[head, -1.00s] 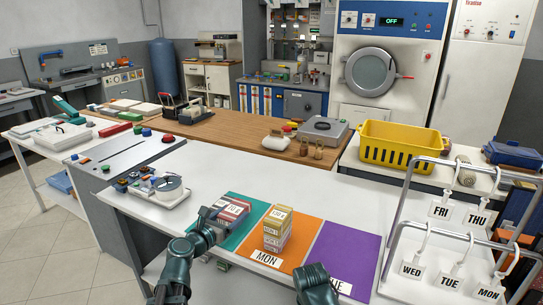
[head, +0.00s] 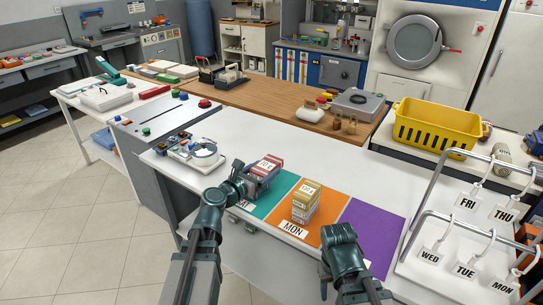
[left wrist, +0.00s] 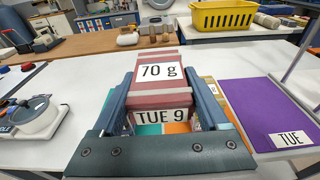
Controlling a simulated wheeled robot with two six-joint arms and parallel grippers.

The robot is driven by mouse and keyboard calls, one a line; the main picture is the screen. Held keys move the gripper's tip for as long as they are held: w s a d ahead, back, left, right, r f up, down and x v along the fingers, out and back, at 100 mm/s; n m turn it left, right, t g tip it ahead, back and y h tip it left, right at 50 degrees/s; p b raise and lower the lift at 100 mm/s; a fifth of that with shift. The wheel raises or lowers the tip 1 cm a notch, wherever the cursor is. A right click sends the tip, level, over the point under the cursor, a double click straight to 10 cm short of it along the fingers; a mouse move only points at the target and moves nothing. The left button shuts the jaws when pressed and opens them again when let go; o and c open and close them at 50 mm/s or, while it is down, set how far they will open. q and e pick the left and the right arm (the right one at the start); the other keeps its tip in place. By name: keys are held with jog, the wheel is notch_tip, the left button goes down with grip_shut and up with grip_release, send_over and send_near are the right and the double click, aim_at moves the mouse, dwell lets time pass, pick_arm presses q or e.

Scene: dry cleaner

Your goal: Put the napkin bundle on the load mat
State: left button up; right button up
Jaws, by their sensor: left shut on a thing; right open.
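My left gripper (head: 246,180) is shut on a pinkish-red bundle (head: 267,163) with pale bands, at the teal mat (head: 284,188). In the left wrist view the bundle (left wrist: 157,97) sits between the two fingers (left wrist: 163,85), with labels "70 g" and "TUE 9". I cannot tell whether its underside touches anything. The orange mat (head: 323,228) labelled MON carries a yellowish stack (head: 305,203). The purple mat (head: 375,225) is bare; its label TUE (left wrist: 290,139) shows in the left wrist view. My right gripper (head: 338,232) is open, near the front of the orange and purple mats.
A metal rack (head: 428,205) with day tags stands right of the purple mat. A yellow basket (head: 433,128) is behind it. A white tray with a round dish (head: 200,152) lies left of the teal mat. The white counter behind the mats is clear.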

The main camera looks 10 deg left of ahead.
notch_tip(320, 180, down, 8)
jog(key=b, duration=0.7)
jog(key=shift+f, duration=0.1)
